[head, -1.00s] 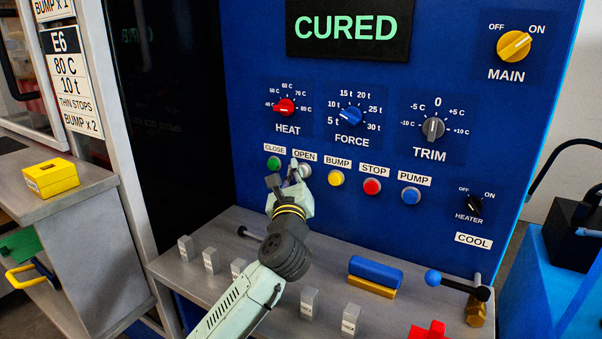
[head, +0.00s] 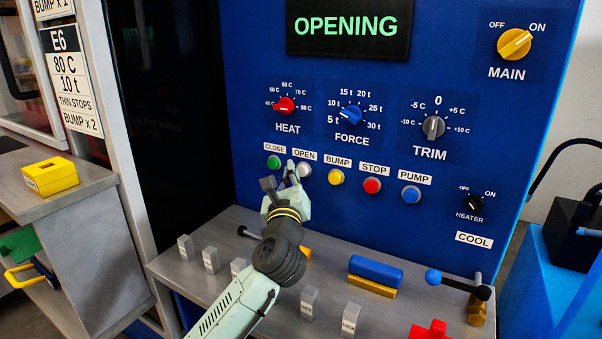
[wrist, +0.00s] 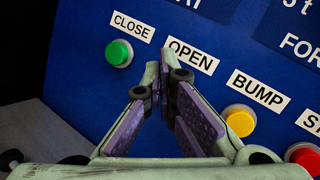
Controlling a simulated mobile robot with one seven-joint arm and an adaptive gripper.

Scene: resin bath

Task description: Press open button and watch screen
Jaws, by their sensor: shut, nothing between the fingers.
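The screen (head: 347,26) at the top of the blue panel reads "OPENING" in green letters. The white open button (head: 304,170) sits under its OPEN label (head: 305,156), between the green close button (head: 274,162) and the yellow bump button (head: 336,177). My gripper (head: 291,167) is shut and empty, with its tips just left of the open button in the head view. In the wrist view my gripper (wrist: 158,72) points at the panel below the OPEN label (wrist: 192,55), and its fingers hide the open button. I cannot tell whether the tips touch it.
The red stop button (head: 372,186) and blue pump button (head: 411,194) are to the right. Heat, force and trim knobs sit above. A grey shelf (head: 225,244) below holds small grey blocks, a blue roller (head: 376,269) and a lever (head: 455,284).

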